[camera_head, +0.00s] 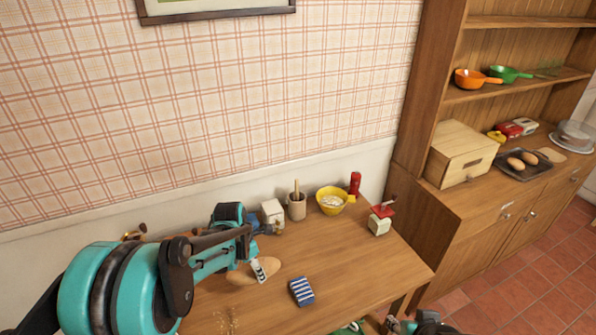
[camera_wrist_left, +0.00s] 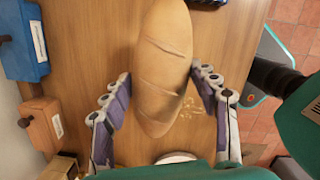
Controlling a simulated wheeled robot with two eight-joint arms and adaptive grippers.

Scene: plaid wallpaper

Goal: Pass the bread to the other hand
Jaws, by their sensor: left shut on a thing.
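The bread (camera_wrist_left: 160,50) is a long tan loaf with slashes across its crust. In the left wrist view it lies between the two fingers of my left gripper (camera_wrist_left: 160,78), which are shut on its sides. In the head view the bread (camera_head: 240,277) shows as a tan oval over the table, partly covered by my left gripper (camera_head: 258,269). Only a small teal and dark part of my right arm shows at the bottom edge of the head view; its fingers cannot be made out.
The wooden table (camera_head: 350,265) holds a blue striped box (camera_head: 302,291), a utensil pot (camera_head: 297,206), a yellow bowl (camera_head: 331,201), a red bottle (camera_head: 355,184) and a red-topped grinder (camera_head: 380,220). A wooden cabinet (camera_head: 440,222) stands at the right. The table's front right is clear.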

